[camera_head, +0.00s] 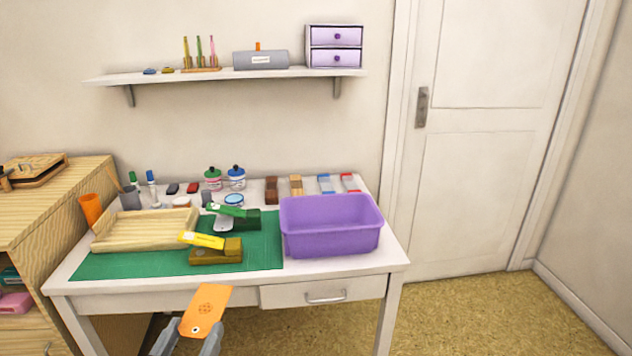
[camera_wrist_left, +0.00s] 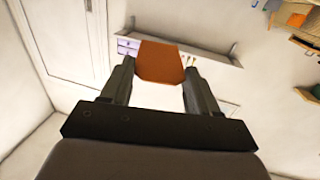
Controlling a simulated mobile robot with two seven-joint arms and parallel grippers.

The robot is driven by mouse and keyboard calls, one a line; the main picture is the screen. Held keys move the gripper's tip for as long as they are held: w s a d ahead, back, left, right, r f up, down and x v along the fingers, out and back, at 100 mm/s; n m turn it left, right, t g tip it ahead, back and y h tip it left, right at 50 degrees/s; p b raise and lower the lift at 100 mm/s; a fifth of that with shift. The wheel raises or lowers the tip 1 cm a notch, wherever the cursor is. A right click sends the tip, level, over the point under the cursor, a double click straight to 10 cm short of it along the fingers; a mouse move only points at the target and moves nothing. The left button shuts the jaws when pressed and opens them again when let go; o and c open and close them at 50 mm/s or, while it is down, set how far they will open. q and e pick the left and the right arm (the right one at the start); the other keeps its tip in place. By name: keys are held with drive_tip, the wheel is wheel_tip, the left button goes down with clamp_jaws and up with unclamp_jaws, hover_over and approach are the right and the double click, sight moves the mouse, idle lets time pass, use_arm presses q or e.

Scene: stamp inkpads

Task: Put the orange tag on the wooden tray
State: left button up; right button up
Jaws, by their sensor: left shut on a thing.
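The orange tag (camera_head: 206,309) is held in front of the table, below the table's front edge in the head view. It has a small hole near its lower end and a faint printed mark. My left gripper (camera_head: 190,334) is shut on the tag; in the left wrist view the tag (camera_wrist_left: 161,62) sits between the two fingers (camera_wrist_left: 158,85). The wooden tray (camera_head: 146,244) lies at the left on the green mat, farther back than the gripper and apart from it. The tray looks empty. My right gripper is not in view.
A purple bin (camera_head: 331,228) is at the table's right. An orange cup (camera_head: 92,210), bottles and stamps stand at the left and back.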

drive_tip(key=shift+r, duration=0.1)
use_arm(q)
drive_tip(key=s+d+r+m+g+h, duration=0.1)
drive_tip(key=d+r+m+g+h, duration=0.1)
drive_tip(key=d+r+m+h, duration=0.2)
drive_tip(key=s+d+r+m+g+h, duration=0.1)
drive_tip(key=d+r+m+g+h, duration=0.1)
drive_tip(key=d+r+m+h, duration=0.2)
drive_tip(key=shift+d+r+h, duration=0.5)
drive_tip(key=shift+d+h, duration=1.3)
drive_tip(key=shift+d, duration=1.5)
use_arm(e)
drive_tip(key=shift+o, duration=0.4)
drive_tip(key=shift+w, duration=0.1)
